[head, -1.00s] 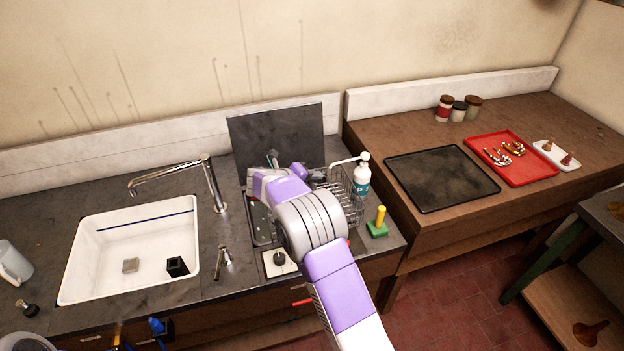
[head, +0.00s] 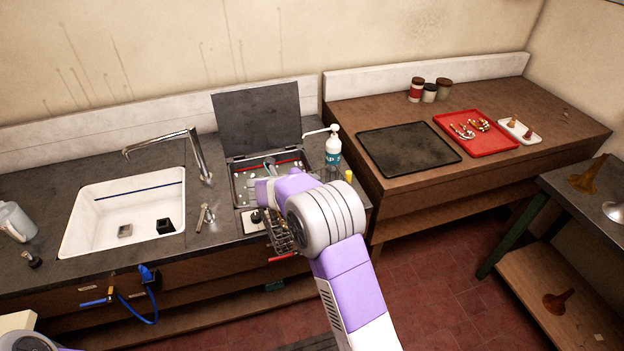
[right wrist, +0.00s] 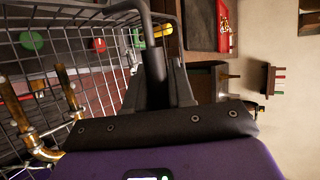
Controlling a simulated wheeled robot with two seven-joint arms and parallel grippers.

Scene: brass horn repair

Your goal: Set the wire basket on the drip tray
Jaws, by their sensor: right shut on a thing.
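The wire basket (head: 283,232) shows partly from behind my right wrist in the head view, over the front edge of the sink counter. In the right wrist view the basket (right wrist: 35,60) fills the left side, with brass horn parts (right wrist: 35,150) in it. My right gripper (right wrist: 160,82) is shut on the basket's dark handle (right wrist: 152,45). In the head view its fingers are hidden by my arm. The drip tray (head: 408,149), flat and black, lies empty on the wooden counter, right of the basket and apart from it. My left gripper is out of view.
An open tank (head: 242,185) with a raised lid (head: 257,118) stands behind my wrist. A red tray (head: 475,133) with horn parts, a white dish (head: 519,130) and jars (head: 430,92) are near the drip tray.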

